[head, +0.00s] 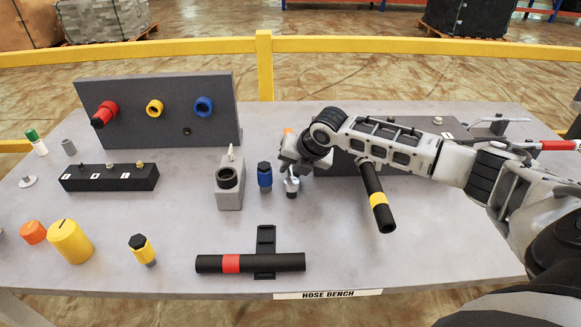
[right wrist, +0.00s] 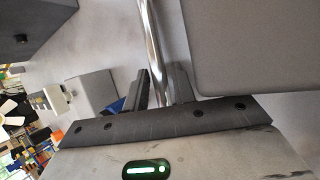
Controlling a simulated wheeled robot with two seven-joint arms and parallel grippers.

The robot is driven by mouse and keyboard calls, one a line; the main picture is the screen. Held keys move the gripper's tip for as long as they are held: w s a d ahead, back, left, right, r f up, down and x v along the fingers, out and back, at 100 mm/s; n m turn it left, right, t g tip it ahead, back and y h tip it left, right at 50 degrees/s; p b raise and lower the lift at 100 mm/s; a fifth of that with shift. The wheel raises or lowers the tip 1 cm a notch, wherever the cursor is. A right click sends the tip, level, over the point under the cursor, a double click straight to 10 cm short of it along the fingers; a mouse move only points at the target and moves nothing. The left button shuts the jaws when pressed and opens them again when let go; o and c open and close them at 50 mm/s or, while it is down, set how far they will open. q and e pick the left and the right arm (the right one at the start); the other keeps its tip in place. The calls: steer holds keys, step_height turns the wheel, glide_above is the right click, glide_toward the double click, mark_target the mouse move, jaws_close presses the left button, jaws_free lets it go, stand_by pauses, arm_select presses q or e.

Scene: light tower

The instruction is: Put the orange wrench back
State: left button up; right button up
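My right gripper (head: 290,168) is above the middle of the bench, seen mostly from behind, its fingers hard to make out. In the right wrist view a thin chrome shaft (right wrist: 153,45) runs between the two dark fingers (right wrist: 160,90), which sit close on either side of it. A small orange patch (head: 289,131) shows behind the gripper in the head view. I take patch and shaft as parts of the orange wrench, mostly hidden. A wrench with a red handle (head: 557,145) and chrome shaft lies at the right. My left gripper is not in view.
A grey panel (head: 215,140) with red, yellow and blue fittings stands at the back left. A black block (head: 80,183), a grey stand (head: 229,195) and a blue fitting (head: 265,177) are nearby. Red-banded (head: 205,263) and yellow-banded (head: 367,178) black hoses are in front.

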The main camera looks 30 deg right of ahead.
jaws_close()
steer(key=shift+r, duration=0.15)
steer(key=shift+r, duration=0.1)
